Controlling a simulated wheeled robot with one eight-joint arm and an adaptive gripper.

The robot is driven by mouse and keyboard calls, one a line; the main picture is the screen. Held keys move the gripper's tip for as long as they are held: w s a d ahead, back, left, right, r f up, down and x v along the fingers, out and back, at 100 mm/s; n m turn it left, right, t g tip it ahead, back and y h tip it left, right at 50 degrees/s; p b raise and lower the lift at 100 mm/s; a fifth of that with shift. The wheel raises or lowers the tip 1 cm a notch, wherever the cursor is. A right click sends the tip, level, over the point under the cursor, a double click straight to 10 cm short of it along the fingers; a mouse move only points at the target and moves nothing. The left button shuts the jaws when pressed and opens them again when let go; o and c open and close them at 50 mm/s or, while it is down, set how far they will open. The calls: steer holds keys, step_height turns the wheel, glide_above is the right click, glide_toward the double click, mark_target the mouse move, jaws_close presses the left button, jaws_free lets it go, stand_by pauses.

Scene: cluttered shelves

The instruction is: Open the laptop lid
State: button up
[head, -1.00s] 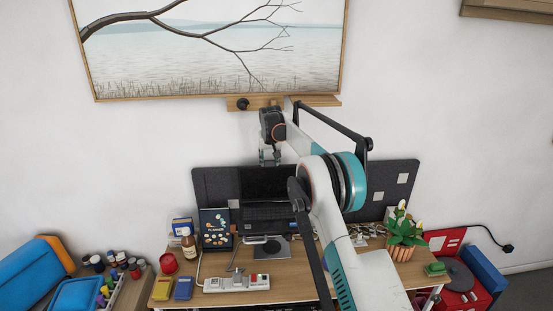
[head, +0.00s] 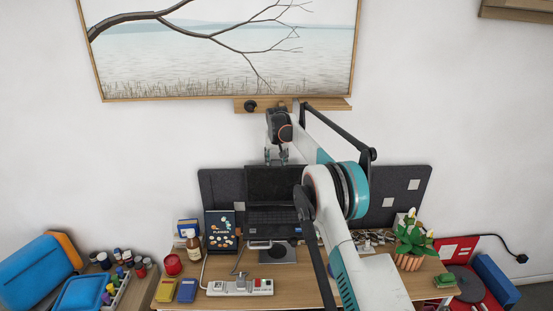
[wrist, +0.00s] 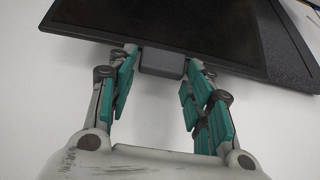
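The laptop (head: 270,216) sits on a small stand on the desk. Its dark lid (head: 273,184) is raised, standing roughly upright behind the keyboard. My gripper (head: 277,160) points down at the lid's top edge. In the wrist view the lid's dark panel (wrist: 190,25) fills the top, with a small grey block (wrist: 162,63) at its edge. My gripper's teal-padded fingers (wrist: 158,95) are spread to either side of that block, with a clear gap between them. Whether a finger touches the lid is hard to tell.
A dark divider panel (head: 400,190) stands behind the desk (head: 310,290). A planner (head: 220,230), a brown bottle (head: 192,246) and a power strip (head: 240,287) lie left and in front. A potted plant (head: 412,245) stands right.

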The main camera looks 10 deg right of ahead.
steer(key=shift+r, duration=0.15)
steer(key=v, duration=1.1)
steer(key=shift+s+r, duration=0.25)
steer(key=shift+r, duration=0.05)
steer(key=s+a+r+n+t+b, duration=0.1)
steer(key=s+r+b, duration=0.25)
steer(key=s, duration=1.05)
steer(key=s+a+r+b, duration=0.15)
steer(key=s+b, duration=0.25)
steer(key=s, duration=1)
steer(key=s+f+b, duration=0.2)
steer(key=s+f, duration=0.4)
steer(key=s, duration=0.4)
steer(key=s+f+b, duration=0.3)
steer(key=s+f, duration=0.4)
steer(key=s, duration=0.3)
steer(key=s+f+n+t+y+b, duration=0.1)
steer(key=s+f+b, duration=0.1)
steer(key=s+f, duration=0.4)
steer(key=s+a, duration=0.1)
steer(key=s, duration=0.4)
steer(key=shift+f, duration=0.25)
